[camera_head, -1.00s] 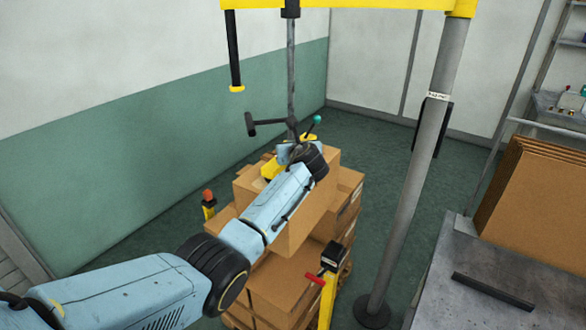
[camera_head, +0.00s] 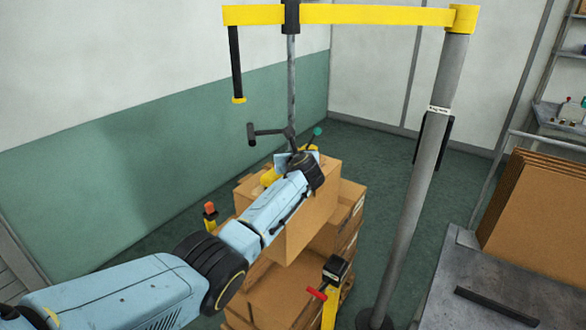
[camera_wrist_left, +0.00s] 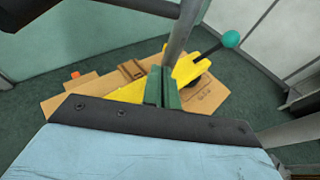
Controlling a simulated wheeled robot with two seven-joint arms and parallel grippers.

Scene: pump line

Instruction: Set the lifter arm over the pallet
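The lifter has a yellow boom (camera_head: 380,14) on a grey post (camera_head: 422,190), with a grey rod (camera_head: 291,85) hanging from the boom. Low on the rod are a black handle (camera_head: 265,131), a lever with a teal knob (camera_head: 317,131) and a yellow head (camera_wrist_left: 186,70). This lower end is over the stacked cartons (camera_head: 300,222); any contact is hidden. The pallet is mostly hidden beneath them. My left gripper (camera_wrist_left: 165,87) is at the rod's lower end, its green fingers close together, seemingly closed on it. My arm hides this in the head view. My right gripper is not in view.
A yellow pallet-truck handle (camera_head: 330,285) with a red grip stands in front of the stack. An orange-topped post (camera_head: 210,214) is at its left. A grey bench (camera_head: 470,275) and flat cardboard sheets (camera_head: 540,205) are at right. Floor behind the stack is clear.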

